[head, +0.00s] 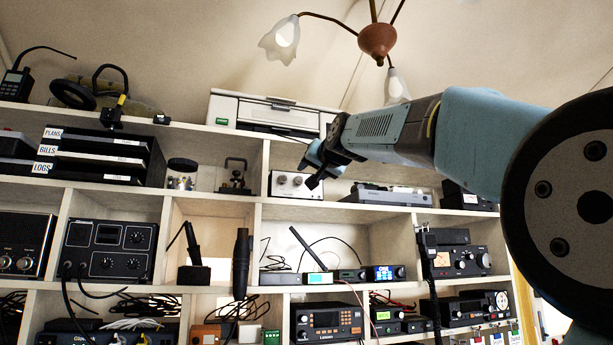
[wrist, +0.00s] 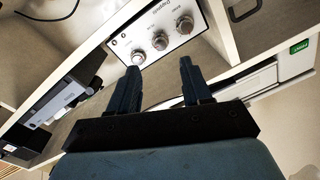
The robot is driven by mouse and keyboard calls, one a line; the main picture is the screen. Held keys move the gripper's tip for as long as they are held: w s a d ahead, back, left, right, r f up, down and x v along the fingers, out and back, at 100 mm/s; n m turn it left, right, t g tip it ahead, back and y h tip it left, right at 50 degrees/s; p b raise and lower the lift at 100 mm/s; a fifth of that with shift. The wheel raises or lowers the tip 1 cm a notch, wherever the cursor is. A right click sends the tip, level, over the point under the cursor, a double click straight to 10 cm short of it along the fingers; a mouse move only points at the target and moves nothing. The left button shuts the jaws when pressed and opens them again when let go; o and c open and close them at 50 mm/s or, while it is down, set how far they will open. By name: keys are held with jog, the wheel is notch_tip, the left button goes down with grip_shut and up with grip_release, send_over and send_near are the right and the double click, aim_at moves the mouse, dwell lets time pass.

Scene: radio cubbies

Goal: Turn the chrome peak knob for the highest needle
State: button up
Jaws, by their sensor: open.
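A white-fronted box (head: 296,186) with round chrome knobs stands in an upper cubby in the head view. In the wrist view its panel (wrist: 122,44) appears upside down with three knobs: a left knob (wrist: 138,57), a middle knob (wrist: 160,41) and a right knob (wrist: 185,24). The panel lettering is too small to tell which one is the peak knob. My gripper (head: 309,174) is in front of the box's right part; in the wrist view the open gripper (wrist: 159,66) has empty fingers, apart from the knobs. No needle is clearly readable.
A white printer (head: 275,113) sits on top of the shelf above. A small telegraph-like key (head: 235,177) stands to the left. Shelf boards frame the box closely.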

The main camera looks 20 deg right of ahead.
jog(key=shift+s+d, duration=0.1)
jog(key=shift+s, duration=2.7)
jog(key=shift+c, duration=0.3)
